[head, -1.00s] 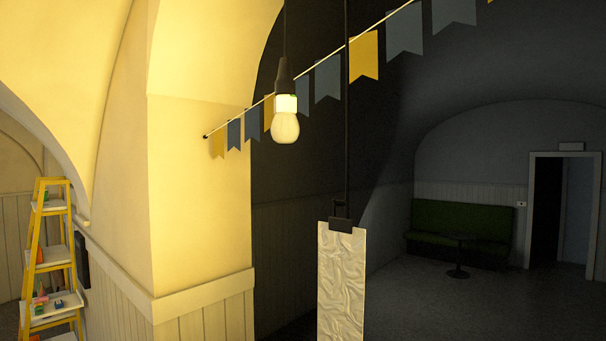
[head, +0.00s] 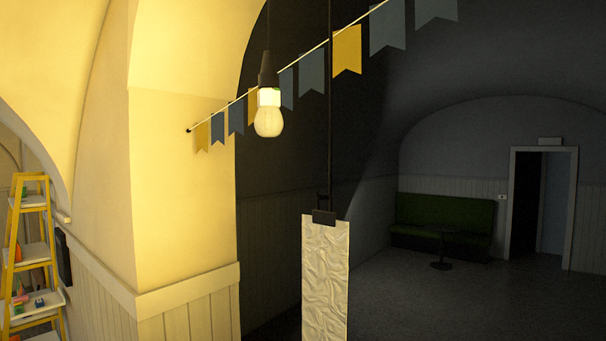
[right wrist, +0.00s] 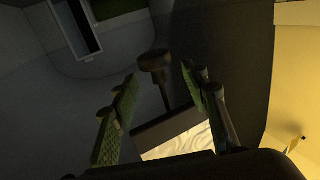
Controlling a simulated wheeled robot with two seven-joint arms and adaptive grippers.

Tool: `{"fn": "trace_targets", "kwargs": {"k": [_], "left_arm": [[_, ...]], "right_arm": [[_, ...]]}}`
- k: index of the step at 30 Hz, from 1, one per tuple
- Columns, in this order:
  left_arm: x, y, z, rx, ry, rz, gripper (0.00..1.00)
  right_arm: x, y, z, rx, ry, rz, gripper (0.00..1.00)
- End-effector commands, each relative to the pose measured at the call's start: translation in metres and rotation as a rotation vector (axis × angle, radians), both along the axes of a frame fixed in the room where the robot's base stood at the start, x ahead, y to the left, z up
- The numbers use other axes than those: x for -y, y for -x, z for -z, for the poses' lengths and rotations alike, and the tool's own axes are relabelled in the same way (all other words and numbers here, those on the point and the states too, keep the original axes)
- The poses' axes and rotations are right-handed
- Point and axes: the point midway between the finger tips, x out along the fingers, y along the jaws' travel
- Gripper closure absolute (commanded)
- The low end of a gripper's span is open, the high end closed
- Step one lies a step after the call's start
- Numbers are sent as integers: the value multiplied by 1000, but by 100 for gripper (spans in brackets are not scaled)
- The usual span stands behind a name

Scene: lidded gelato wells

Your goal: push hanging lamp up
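The hanging lamp (head: 268,121) is a lit bulb in a dark socket on a thin cord. In the head view it hangs left of centre, in front of the arch edge and the bunting. Neither gripper shows in the head view, and nothing touches the lamp there. My right gripper (right wrist: 160,105) shows in the right wrist view with its two green-padded fingers apart. I cannot make out the lamp in that view. A dark round-ended piece (right wrist: 154,61) on a stem shows beyond the fingers; I cannot tell what it is. My left gripper is out of view.
A crinkled pale sheet (head: 325,280) hangs from a dark clip and rod right of the lamp. Bunting (head: 347,50) crosses behind. A yellow ladder (head: 35,255) holds small items at left. A green bench (head: 445,220) and small table (head: 442,262) stand far back on open floor.

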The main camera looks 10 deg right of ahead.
Motion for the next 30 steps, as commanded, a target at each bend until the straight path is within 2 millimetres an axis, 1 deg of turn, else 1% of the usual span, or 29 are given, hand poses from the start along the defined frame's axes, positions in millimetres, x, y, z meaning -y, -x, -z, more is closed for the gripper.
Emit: {"fn": "trace_targets", "kwargs": {"k": [9,24,30], "left_arm": [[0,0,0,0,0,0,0],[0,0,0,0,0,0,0],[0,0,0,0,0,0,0]], "right_arm": [[-2,2,3,-5,-2,-1,56],[-28,48,4,-7,-2,-2,56],[-30,52,3,-6,-1,0,56]]}}
